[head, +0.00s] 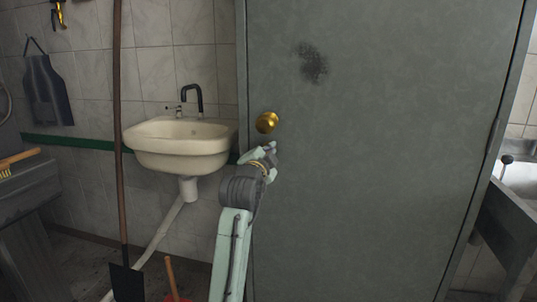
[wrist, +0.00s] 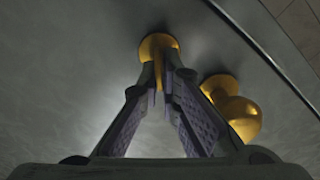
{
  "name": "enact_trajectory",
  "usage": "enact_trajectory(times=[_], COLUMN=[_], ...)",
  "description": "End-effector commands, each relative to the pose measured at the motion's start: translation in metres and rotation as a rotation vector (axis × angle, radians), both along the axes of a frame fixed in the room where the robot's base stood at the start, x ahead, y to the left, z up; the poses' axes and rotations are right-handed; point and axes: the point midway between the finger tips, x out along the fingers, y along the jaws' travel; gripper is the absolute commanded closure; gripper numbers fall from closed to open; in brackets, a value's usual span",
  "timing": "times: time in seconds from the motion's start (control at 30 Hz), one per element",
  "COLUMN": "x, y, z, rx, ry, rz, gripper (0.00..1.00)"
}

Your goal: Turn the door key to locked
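The grey door (head: 390,150) stands in front of me with a round brass knob (head: 267,122) near its left edge. My gripper (head: 270,150) is just below the knob, at the door face. In the wrist view the knob (wrist: 235,108) is to the right of the fingers. A round brass lock plate (wrist: 158,43) sits beyond the fingertips, with the narrow brass door key (wrist: 158,76) coming out of it. My gripper (wrist: 159,80) has its fingertips closed in on both sides of the key. The head view hides the key behind my gripper.
A cream sink (head: 180,145) with a dark tap hangs on the tiled wall left of the door. A long-handled shovel (head: 120,150) stands upright before it. A grey counter (head: 510,225) is at the right. The door face right of my gripper is clear.

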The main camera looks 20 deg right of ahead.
Motion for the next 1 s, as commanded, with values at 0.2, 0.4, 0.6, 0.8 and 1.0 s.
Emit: enact_trajectory(times=[0.2, 0.4, 0.6, 0.8, 1.0], x=[0.0003, -0.0001, 0.0, -0.0001, -0.0002], y=[-0.0001, -0.0008, -0.0008, -0.0009, -0.001], z=[-0.0049, -0.0056, -0.0066, -0.0076, -0.0081], rx=[0.111, 0.205, 0.292, 0.365, 0.422], ry=[-0.069, -0.134, -0.192, -0.24, -0.279], rz=[0.0, 0.001, 0.001, 0.001, 0.001], gripper=[1.0, 1.0, 1.0, 1.0, 1.0])
